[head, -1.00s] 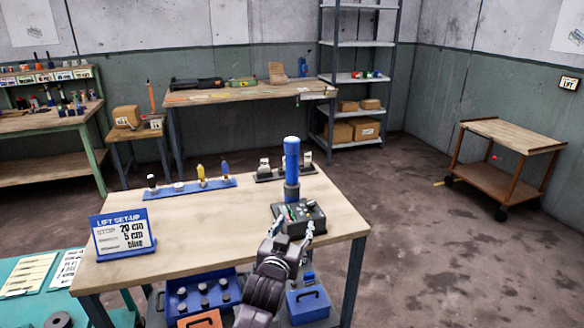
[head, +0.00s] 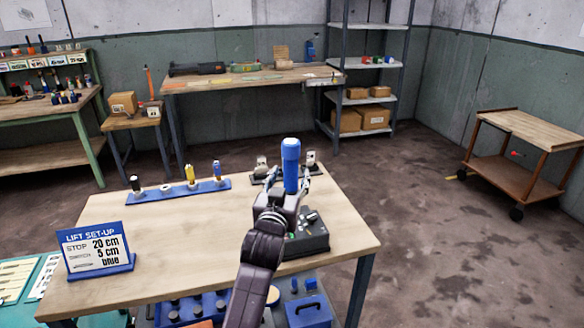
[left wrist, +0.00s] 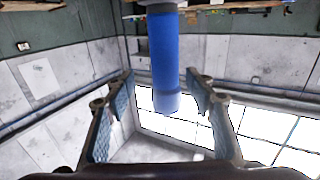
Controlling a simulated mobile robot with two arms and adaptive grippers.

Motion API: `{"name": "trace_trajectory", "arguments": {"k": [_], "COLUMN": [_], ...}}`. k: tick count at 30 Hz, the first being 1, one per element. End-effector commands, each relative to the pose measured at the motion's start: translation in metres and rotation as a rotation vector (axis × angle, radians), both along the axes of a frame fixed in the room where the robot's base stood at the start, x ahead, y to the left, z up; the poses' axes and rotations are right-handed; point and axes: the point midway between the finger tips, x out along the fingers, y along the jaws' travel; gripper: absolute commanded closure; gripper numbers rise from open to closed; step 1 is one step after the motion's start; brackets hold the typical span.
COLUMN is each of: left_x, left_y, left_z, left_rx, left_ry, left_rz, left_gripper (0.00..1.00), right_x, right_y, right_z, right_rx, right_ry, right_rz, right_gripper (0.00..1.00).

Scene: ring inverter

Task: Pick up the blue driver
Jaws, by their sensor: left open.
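In the left wrist view, the blue cylinder (left wrist: 165,60) appears between the two open fingers (left wrist: 160,80), with gaps on both sides. I cannot tell whether it lies fully between them in depth. The gripper hides its lower part in the head view. My right gripper is not in view.
The wooden table (head: 200,240) bears a blue rack (head: 178,192) with several tools, one with a small blue handle (head: 217,168). A "LIFT SET-UP" sign (head: 95,248) stands at the left. Small grey stands sit behind the cylinder. The table's middle is clear.

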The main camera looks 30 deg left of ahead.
Motion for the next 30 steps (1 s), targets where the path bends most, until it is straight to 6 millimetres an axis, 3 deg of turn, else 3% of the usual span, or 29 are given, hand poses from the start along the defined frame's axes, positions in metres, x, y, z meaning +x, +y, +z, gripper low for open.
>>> {"name": "trace_trajectory", "arguments": {"k": [4,8,15,23,30], "left_x": [0.013,0.027,0.050,0.053,0.052], "left_y": [0.008,0.018,0.029,0.031,0.030], "left_z": [0.002,0.004,0.002,0.001,0.001], "left_rx": [0.001,0.001,0.000,0.000,0.000], "left_ry": [0.001,0.001,0.000,0.000,0.001], "left_rz": [0.001,0.001,0.000,0.000,0.000], "left_gripper": [0.50,0.50,0.50,0.50,0.73], "right_x": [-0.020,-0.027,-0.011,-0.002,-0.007], "right_y": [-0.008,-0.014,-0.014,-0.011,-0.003], "right_z": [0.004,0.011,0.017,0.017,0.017], "right_rx": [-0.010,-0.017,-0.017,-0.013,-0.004], "right_ry": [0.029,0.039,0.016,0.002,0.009], "right_rz": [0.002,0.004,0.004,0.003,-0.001], "right_gripper": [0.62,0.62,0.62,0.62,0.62]}}
